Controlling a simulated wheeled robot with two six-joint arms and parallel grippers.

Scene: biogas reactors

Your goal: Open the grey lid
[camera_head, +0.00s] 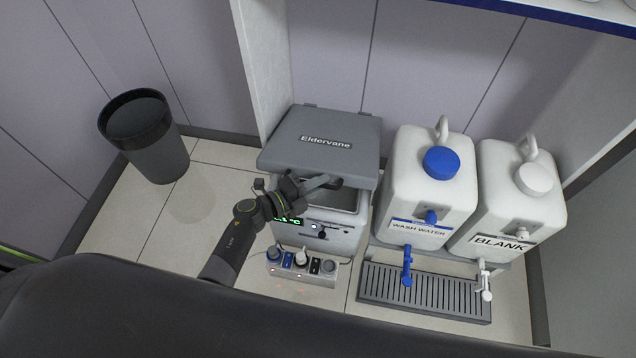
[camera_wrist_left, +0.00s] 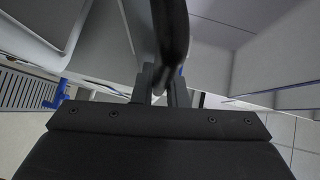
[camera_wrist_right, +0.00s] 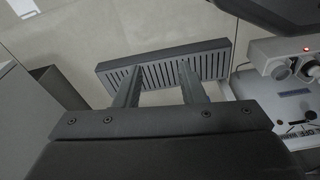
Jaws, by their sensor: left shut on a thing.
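The grey lid (camera_head: 312,135), marked "Eldervane", sits on a light grey box unit (camera_head: 335,238). Its front edge stands above the box, and part of the opening (camera_head: 348,199) shows beneath it, so the lid looks partly raised. My left gripper (camera_head: 322,184) is at the lid's front edge, shut on its dark handle. In the left wrist view the handle (camera_wrist_left: 171,30) runs between the fingertips, which it partly hides. My right gripper (camera_wrist_right: 157,78) shows only in the right wrist view. Its fingers are apart with nothing between them.
A power strip (camera_head: 300,268) with plugs lies before the box. Two white canisters, "Wash water" (camera_head: 405,180) and "Blank" (camera_head: 510,205), stand to the right above a slatted drip tray (camera_head: 425,292). A dark bin (camera_head: 158,155) stands left on open floor.

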